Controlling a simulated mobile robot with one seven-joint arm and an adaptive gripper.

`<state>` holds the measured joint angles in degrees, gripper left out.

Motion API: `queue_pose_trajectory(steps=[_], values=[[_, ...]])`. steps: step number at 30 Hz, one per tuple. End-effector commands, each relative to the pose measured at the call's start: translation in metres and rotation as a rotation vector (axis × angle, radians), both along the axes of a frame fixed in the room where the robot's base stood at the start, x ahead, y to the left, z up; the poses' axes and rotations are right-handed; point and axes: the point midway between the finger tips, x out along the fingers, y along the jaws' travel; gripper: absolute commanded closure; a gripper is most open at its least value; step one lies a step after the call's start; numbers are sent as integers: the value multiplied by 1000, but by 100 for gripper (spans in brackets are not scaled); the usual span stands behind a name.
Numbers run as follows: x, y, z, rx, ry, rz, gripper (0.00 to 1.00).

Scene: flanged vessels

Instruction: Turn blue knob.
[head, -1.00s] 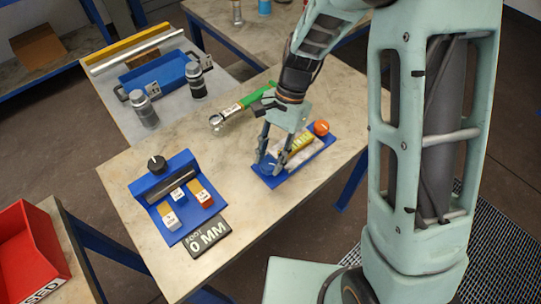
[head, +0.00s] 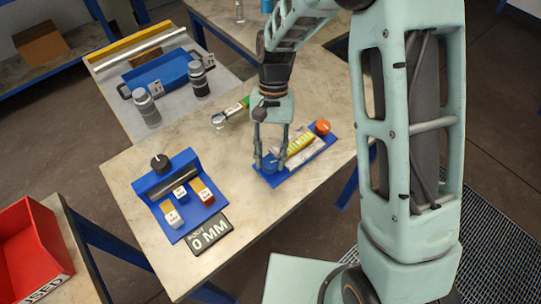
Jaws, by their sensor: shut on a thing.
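A blue base plate (head: 297,171) lies on the table and bears a yellow labelled block (head: 300,144) and an orange knob (head: 323,127) at its far right end. The blue knob (head: 270,163) is at the near left end of this plate, partly hidden by the fingers. My gripper (head: 271,163) points down over that end, with one finger on each side of the blue knob. It is shut on the knob.
Left on the same table stands a blue fixture (head: 166,186) with a black knob (head: 159,163) and small blocks, beside a dark display (head: 210,232) reading "0 MM". A green-handled tool (head: 232,112) lies behind my gripper. A red bin (head: 32,250) is at lower left.

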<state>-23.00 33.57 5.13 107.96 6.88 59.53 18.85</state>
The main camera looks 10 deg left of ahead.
Motion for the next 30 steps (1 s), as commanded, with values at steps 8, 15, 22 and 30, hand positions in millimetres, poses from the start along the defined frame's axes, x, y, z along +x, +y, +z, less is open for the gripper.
queue_pose_trajectory(steps=[8, 15, 22, 30], values=[[1, 1, 1, 2, -3, 4, 94], [1, 1, 1, 1, -2, 3, 56], [0, 0, 0, 0, -1, 3, 52], [8, 1, 17, 2, -4, 2, 52]])
